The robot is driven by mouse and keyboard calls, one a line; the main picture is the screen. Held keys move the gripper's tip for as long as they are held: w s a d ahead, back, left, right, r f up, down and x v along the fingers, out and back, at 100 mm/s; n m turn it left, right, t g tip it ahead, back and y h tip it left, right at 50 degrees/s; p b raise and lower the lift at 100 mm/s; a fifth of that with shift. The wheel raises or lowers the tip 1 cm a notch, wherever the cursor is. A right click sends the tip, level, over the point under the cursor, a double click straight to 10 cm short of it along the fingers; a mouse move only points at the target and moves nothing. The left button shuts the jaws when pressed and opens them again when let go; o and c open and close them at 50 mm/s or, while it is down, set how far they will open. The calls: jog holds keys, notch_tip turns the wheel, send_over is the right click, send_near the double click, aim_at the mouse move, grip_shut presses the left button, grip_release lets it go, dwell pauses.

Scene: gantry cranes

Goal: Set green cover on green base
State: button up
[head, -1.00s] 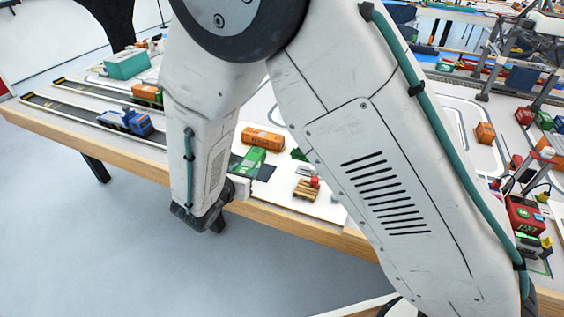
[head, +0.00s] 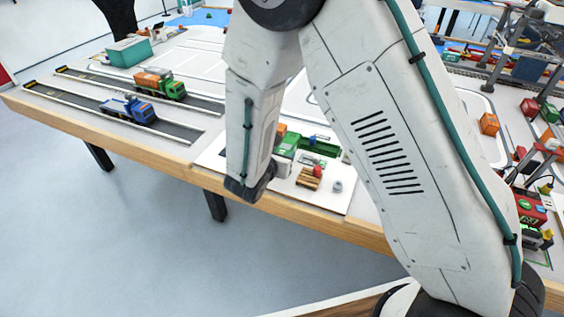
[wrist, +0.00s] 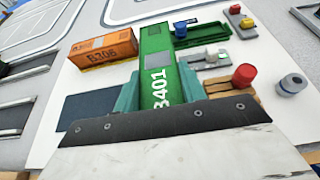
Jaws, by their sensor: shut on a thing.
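The green cover (wrist: 158,64), a box-like block marked B401, is between the teal fingers of my gripper (wrist: 160,88) in the wrist view. My gripper is shut on it. In the head view the green cover (head: 287,144) shows just right of my forearm, which hides my gripper. The green base (wrist: 203,36) is a low dark-green tray to the right of the cover's far end, with a blue piece (wrist: 180,28) at its left. In the head view the base (head: 322,148) lies right of the cover. I cannot tell the cover's height above the board.
An orange container B306 (wrist: 103,48) stands left of the cover. A dark pad (wrist: 88,113) lies bare at left. A grey-white part (wrist: 206,56), a wooden pallet (wrist: 238,92) with a red piece (wrist: 244,75), and a grey knob (wrist: 293,85) are at right.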

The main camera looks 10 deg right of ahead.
jog(key=shift+d+f, duration=0.15)
jog(key=shift+f, duration=1.6)
jog(key=shift+f, duration=0.1)
jog(key=o, duration=1)
jog(key=v, duration=1.2)
jog(key=shift+r, duration=0.2)
